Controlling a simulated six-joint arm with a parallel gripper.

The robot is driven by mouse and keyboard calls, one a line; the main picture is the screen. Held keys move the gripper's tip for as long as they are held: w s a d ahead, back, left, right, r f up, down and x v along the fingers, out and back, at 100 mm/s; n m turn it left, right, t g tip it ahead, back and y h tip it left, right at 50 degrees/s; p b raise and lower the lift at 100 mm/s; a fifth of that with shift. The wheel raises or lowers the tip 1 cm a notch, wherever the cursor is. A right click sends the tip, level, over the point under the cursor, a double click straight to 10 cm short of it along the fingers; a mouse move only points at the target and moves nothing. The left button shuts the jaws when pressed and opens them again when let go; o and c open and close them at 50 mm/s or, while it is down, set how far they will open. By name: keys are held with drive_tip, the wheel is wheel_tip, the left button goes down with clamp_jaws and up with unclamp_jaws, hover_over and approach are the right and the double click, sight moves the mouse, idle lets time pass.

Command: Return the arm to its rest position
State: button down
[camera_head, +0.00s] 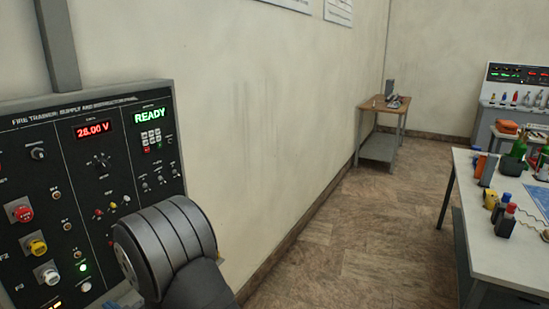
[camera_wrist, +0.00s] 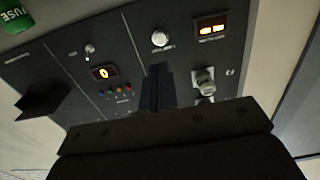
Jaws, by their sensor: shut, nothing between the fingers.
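In the wrist view my gripper (camera_wrist: 157,72) is shut and empty, its narrow dark fingers pointing at a dark control panel (camera_wrist: 75,60). I cannot tell whether the fingertips touch the panel. In the head view a thick grey segment of my arm (camera_head: 165,245) stands in front of the lower right of the trainer panel (camera_head: 75,180). My gripper is not visible there. The panel shows a red 28.00 display (camera_head: 93,129) and a green READY display (camera_head: 149,116).
A grey switch or knob (camera_wrist: 204,82) and a round white button (camera_wrist: 160,38) sit near the fingers. A white worktable (camera_head: 510,250) with bottles and tools stands at the right. A small wooden table (camera_head: 385,110) is at the back. The floor (camera_head: 350,240) between is clear.

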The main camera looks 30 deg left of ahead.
drive_tip(key=d, duration=0.7)
drive_tip(key=shift+d, duration=0.4)
idle(1.0)
